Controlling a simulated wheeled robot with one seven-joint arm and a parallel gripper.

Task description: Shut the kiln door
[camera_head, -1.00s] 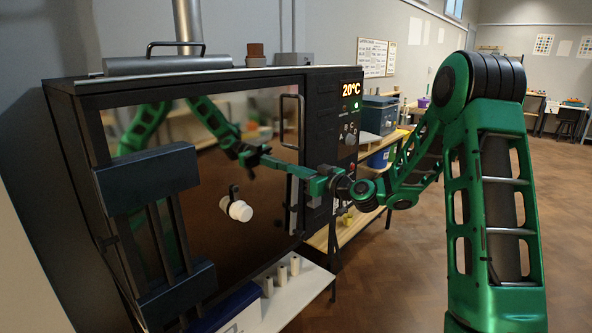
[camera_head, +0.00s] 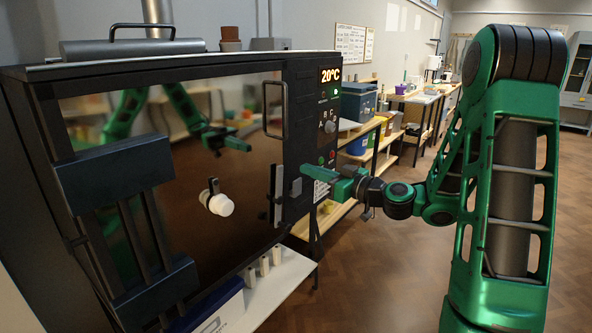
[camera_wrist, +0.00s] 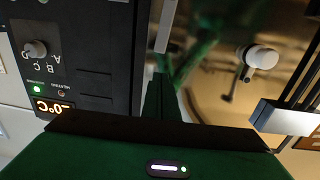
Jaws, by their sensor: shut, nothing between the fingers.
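The kiln (camera_head: 292,62) is a black box with a control panel on its right. Its door (camera_head: 225,110) has a dark, mirror-like face, a black bar handle (camera_head: 275,110) at the right and a white round knob (camera_head: 216,203) low in the middle. The door looks flush with the front, with no clear gap at the handle side. My gripper (camera_head: 308,173) is shut and empty, in front of the panel's lower part, right of the handle and apart from it. In the wrist view the door (camera_wrist: 225,50) and the panel's dial (camera_wrist: 35,48) show upside down.
The panel display (camera_head: 331,75) reads 20°C. A white shelf (camera_head: 275,285) with small pale cylinders (camera_head: 264,266) is below the kiln. Wooden shelving (camera_head: 375,150) with bins stands behind on the right. The wooden floor (camera_head: 380,270) to the right is open.

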